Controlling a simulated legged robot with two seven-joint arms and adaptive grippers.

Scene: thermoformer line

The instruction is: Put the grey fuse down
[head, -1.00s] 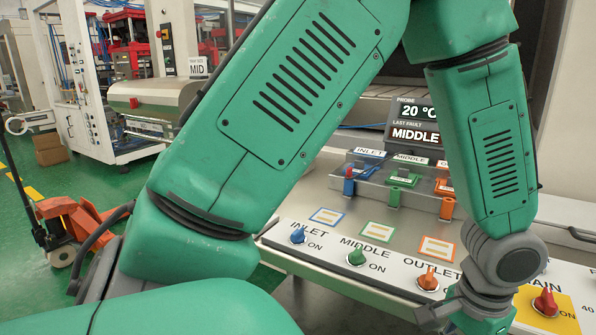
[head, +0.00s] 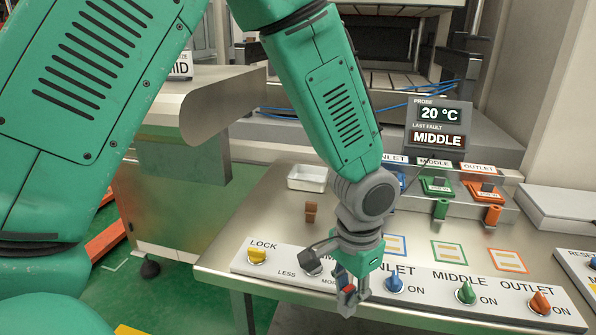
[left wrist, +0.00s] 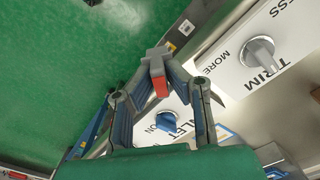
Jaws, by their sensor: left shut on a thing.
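The grey fuse (left wrist: 156,72), with a red part, is pinched between the fingertips of my left gripper (left wrist: 157,64) in the left wrist view. In the head view, my left gripper (head: 349,288) points down above the front control strip, between the trim and inlet knobs. It is shut on the fuse, which shows there only as a small red and grey bit. Whether the fuse touches the strip cannot be told. My right gripper is not in view.
A white tray (head: 308,177) and a small brown block (head: 311,211) lie on the steel table (head: 262,215). Green (head: 449,251) and orange (head: 508,261) marked squares lie before the fuse holders (head: 437,187). The strip carries the blue inlet knob (head: 394,283) and others.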

